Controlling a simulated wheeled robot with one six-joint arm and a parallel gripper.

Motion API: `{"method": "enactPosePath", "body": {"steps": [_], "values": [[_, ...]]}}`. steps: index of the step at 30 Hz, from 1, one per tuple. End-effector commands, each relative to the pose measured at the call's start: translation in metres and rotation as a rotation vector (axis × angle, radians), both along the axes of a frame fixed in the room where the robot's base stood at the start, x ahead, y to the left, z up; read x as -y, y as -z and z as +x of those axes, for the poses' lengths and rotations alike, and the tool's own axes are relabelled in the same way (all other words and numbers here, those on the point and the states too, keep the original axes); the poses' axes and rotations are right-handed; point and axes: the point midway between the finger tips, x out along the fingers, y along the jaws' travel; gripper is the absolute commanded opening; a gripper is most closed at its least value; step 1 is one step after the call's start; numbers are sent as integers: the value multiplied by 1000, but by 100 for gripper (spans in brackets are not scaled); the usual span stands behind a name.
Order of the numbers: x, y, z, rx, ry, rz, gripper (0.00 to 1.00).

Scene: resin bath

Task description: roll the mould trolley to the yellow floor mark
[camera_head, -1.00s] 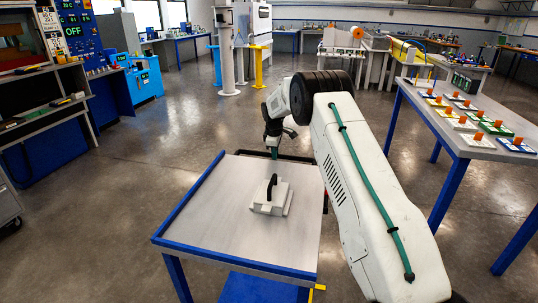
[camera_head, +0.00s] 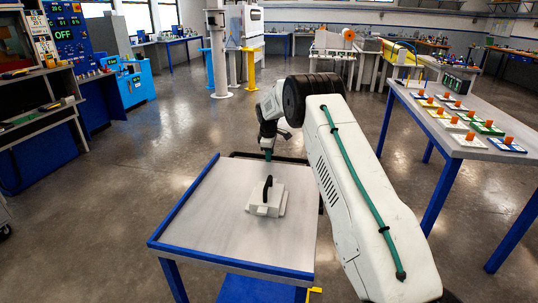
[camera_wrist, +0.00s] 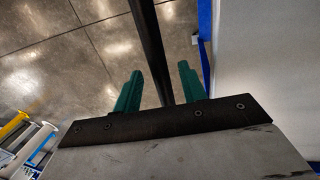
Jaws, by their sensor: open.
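The mould trolley (camera_head: 195,238) has a pale grey top with blue edges and blue legs. A white mould (camera_head: 270,208) with a black handle sits on its top. The trolley's dark push bar (camera_head: 240,155) runs along its far end. My gripper (camera_head: 268,155) is at that bar, pointing down. In the wrist view, my gripper (camera_wrist: 160,88) has its two green fingers open, with the black push bar (camera_wrist: 150,45) passing between them and gaps showing on both sides. A small yellow strip (camera_head: 315,291) shows low by the trolley's near right corner, perhaps part of the floor mark.
A blue-legged table (camera_head: 468,140) with several small moulds stands close on the right. Control cabinets and a blue machine (camera_head: 135,82) stand at left. A white column (camera_head: 219,55) and a yellow post (camera_head: 250,68) stand farther back. The floor left of the trolley is clear.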

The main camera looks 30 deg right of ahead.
Motion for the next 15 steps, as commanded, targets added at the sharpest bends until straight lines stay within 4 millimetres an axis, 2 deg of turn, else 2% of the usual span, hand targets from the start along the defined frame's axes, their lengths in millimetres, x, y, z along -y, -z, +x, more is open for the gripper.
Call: {"method": "enactPosePath", "body": {"steps": [9, 15], "values": [[-9, -49, -6, 3, -3, -1, 41], [-11, -71, -9, 3, -2, 0, 41]]}}
